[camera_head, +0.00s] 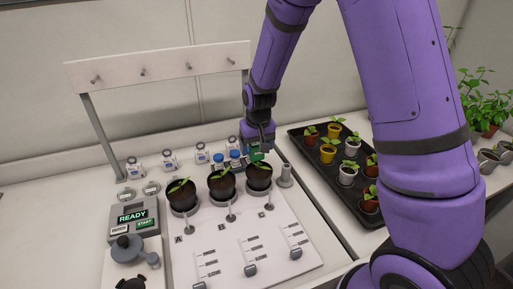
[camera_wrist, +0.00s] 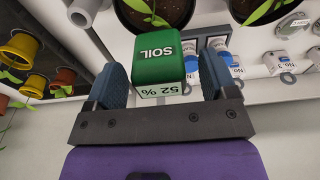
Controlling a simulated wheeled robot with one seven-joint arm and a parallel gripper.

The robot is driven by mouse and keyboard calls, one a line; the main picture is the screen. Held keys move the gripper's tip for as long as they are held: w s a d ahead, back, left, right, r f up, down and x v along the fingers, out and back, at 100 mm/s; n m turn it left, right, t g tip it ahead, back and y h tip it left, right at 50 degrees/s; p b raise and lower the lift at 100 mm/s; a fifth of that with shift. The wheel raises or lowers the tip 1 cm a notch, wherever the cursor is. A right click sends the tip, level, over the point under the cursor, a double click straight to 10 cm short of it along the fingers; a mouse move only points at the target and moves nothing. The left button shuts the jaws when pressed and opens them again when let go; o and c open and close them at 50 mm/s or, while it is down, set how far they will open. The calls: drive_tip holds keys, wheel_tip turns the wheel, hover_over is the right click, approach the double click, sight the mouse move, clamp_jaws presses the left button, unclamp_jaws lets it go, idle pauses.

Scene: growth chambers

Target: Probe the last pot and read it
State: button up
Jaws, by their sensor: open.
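A green soil probe (camera_wrist: 160,60) marked SOIL stands between my open gripper's (camera_wrist: 163,78) fingers. Its display reads 52 %, upside down in the wrist view. In the head view the probe (camera_head: 255,157) is at the back edge of the pot above letter C (camera_head: 259,184). Its tip is hidden, so I cannot tell how deep it sits. My gripper (camera_head: 258,147) is just above that pot. The pots above A (camera_head: 183,199) and B (camera_head: 221,190) stand to its left, each with a seedling.
A white board with sliders (camera_head: 250,269) lies in front of the pots. A grey post (camera_head: 286,175) stands right of pot C. A READY/START box (camera_head: 133,219) is at left, with small bottles (camera_head: 202,153) behind. A black tray (camera_head: 330,178) of seedlings is at right.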

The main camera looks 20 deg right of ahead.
drive_tip(key=r, duration=0.6)
drive_tip(key=s+r, duration=0.1)
drive_tip(key=r, duration=0.2)
drive_tip(key=shift+r, duration=0.15)
drive_tip(key=shift+s+d+r, duration=0.1)
drive_tip(key=shift+s+r, duration=0.15)
drive_tip(key=shift+r, duration=0.45)
drive_tip(key=s+d+r+t, duration=0.1)
drive_tip(key=s+d+r, duration=0.1)
drive_tip(key=s+r, duration=0.3)
drive_tip(key=s+d+r+t, duration=0.1)
drive_tip(key=s+r, duration=0.5)
drive_tip(key=s, duration=0.8)
drive_tip(key=s+d+r+t, duration=0.1)
drive_tip(key=s+d+r, duration=0.2)
drive_tip(key=s+r, duration=0.3)
drive_tip(key=shift+s+d+r+t, duration=0.2)
drive_tip(key=shift+s+d+t, duration=0.2)
drive_tip(key=shift+s, duration=1.45)
idle(1.9)
